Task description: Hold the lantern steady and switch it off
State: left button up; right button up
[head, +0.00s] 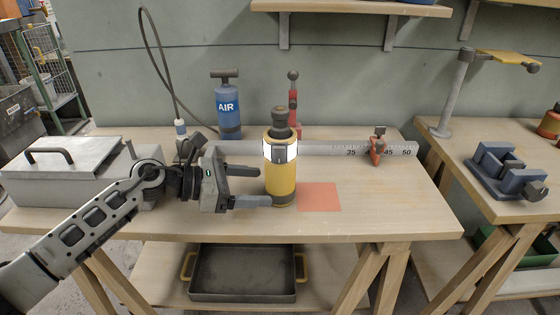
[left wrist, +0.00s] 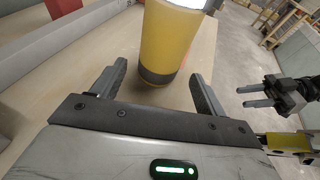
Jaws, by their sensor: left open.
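The lantern (head: 281,180) stands upright on the workbench, with a yellow body, a bright white glowing band and a dark knob-like top. My left gripper (head: 260,187) is at its left side, open, with its fingers pointing at the lantern's lower body. In the left wrist view the lantern (left wrist: 168,45) stands ahead, between the two spread fingertips (left wrist: 157,72); gaps show and no grip is visible. The lantern's switch cannot be made out clearly. My right gripper (left wrist: 256,96) shows at the right of the left wrist view, empty, its fingers apart, away from the lantern.
A reddish square (head: 319,197) lies right of the lantern. A metal box (head: 70,168) is at left. The bench's right front is clear.

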aim_at(268, 187)
pick_arm(q)
jog(key=b+x, duration=0.1)
jog(key=x, duration=0.2)
jog(key=shift+w+d+f, duration=0.15)
jog(key=shift+d+f, duration=0.05)
jog(key=shift+d, duration=0.1)
jog(key=shift+w+d+f+b, duration=0.1)
jog(key=shift+w+d+b, duration=0.1)
jog(key=shift+d+b, duration=0.35)
jog(key=shift+d, duration=0.1)
pick_arm(e)
jog(key=f, duration=0.2)
jog(key=a+f, duration=0.1)
jog(key=shift+w+f+g, duration=0.15)
jog(key=shift+w+g, duration=0.15)
